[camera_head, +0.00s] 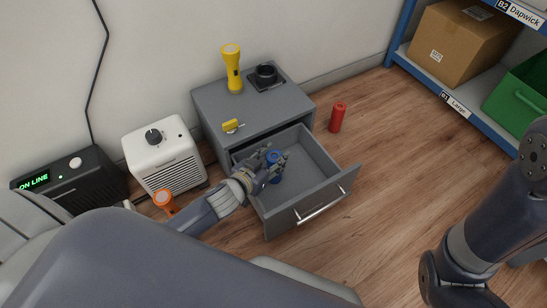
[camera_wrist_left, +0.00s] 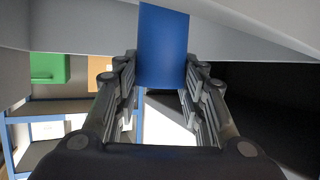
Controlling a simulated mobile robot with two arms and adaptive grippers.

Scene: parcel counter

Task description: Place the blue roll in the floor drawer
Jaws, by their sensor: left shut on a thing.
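The blue roll (camera_head: 274,160) is between the fingers of my left gripper (camera_head: 272,165), which is shut on it. In the left wrist view the roll (camera_wrist_left: 163,45) stands out as a blue block between both fingers (camera_wrist_left: 162,85). The floor drawer (camera_head: 315,178) is pulled open from the grey cabinet (camera_head: 222,112). In the head view the gripper and roll are over the left part of the drawer's inside. I cannot tell whether the roll touches the drawer bottom. My right arm shows at the right edge, but its gripper is out of view.
A red roll (camera_head: 337,117) stands on the floor right of the cabinet. A white heater (camera_head: 166,155) and an orange flashlight (camera_head: 164,198) are at left.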

